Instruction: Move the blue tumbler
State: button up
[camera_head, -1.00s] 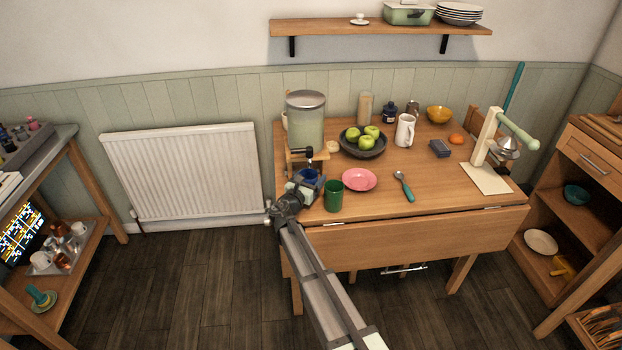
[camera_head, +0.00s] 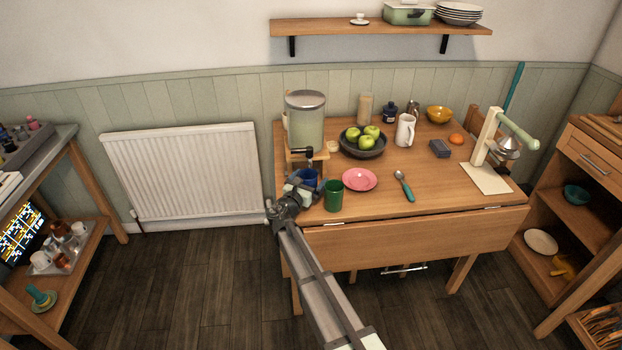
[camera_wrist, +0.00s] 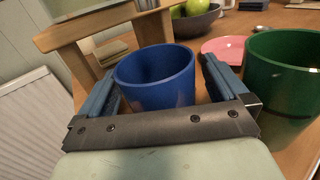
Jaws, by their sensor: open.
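The blue tumbler (camera_head: 308,176) stands upright at the table's left front, by the dispenser's wooden stand and below its tap. In the wrist view the blue tumbler (camera_wrist: 157,80) is between the two fingers, with its near lower part hidden by the gripper's crossbar. My gripper (camera_head: 300,187) is open at the near side of the tumbler. In the wrist view a small gap shows beside the right finger; I cannot tell whether the left finger touches. A green tumbler (camera_head: 333,196) stands just to the right, and also shows in the wrist view (camera_wrist: 283,75).
The drink dispenser (camera_head: 306,122) stands behind the blue tumbler on its wooden stand (camera_wrist: 105,38). A pink plate (camera_head: 360,180), a bowl of green apples (camera_head: 363,150) and a spoon (camera_head: 405,187) lie further right. Bare table shows between plate and spoon.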

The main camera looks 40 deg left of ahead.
jog(key=s, duration=0.4)
jog(key=s+d, duration=0.1)
jog(key=s, duration=0.3)
jog(key=s+d, duration=0.1)
jog(key=s, duration=0.3)
jog(key=shift+s+d, duration=0.15)
jog(key=shift+d, duration=0.1)
